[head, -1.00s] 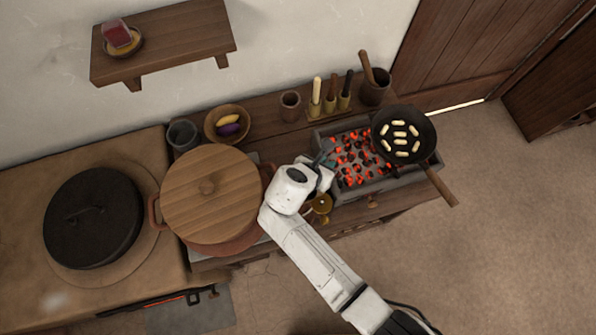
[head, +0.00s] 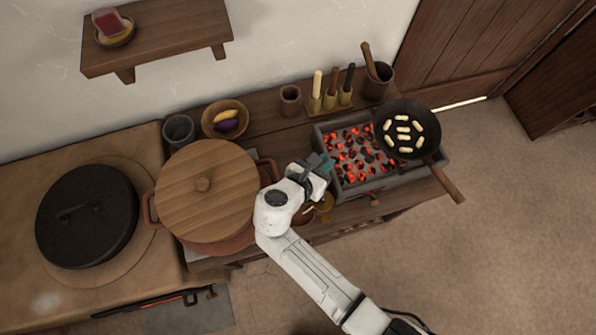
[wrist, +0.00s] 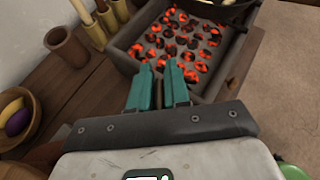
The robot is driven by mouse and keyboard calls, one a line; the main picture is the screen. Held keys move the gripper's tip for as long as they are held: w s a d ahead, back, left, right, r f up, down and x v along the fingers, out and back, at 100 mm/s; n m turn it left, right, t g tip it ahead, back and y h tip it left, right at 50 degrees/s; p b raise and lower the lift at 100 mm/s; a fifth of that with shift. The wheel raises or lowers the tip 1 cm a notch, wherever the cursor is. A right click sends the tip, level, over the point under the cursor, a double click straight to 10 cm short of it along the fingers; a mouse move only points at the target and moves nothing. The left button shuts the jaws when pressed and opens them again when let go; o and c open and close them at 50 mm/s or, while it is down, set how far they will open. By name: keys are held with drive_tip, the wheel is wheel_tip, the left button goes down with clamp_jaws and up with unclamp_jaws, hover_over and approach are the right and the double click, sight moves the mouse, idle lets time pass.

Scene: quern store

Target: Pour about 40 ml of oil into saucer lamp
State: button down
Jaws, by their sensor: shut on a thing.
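My gripper (head: 326,166) has teal fingers and is over the counter, at the left edge of the coal brazier. In the wrist view, its fingers (wrist: 159,72) are close together and point toward the coals; what they hold is hidden or too small to make out. A small brass-yellow round thing (head: 325,205) sits by the counter's front edge, just below my gripper and partly behind my wrist. I cannot tell whether it is the saucer lamp. No oil is clearly visible.
A brazier of glowing coals (head: 320,146) bears a black pan (head: 427,126) with pale pieces. A big lidded pot (head: 206,190) stands left of my arm. A bowl (head: 207,117), a cup (head: 290,100) and upright handled tools (head: 331,90) line the back. A shelf (head: 170,40) hangs above.

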drive_tip(key=shift+s+a+f+t+h+b, duration=0.2)
drive_tip(key=shift+t+h+b, duration=0.15)
drive_tip(key=shift+b, duration=0.65)
drive_tip(key=shift+s+a+r+t+h+b, duration=0.15)
drive_tip(key=shift+s+r+t+h+b, duration=0.2)
drive_tip(key=shift+b, duration=0.5)
drive_tip(key=shift+w+r, duration=0.1)
drive_tip(key=shift+r, duration=0.3)
drive_tip(key=shift+s+a+r+t+b, duration=0.1)
drive_tip(key=shift+s+t+b, duration=0.15)
drive_tip(key=shift+b, duration=0.3)
drive_tip(key=shift+s+a+r+t+h, duration=0.25)
drive_tip(key=shift+a+r+t+h, duration=0.05)
drive_tip(key=shift+r+t+h, duration=0.15)
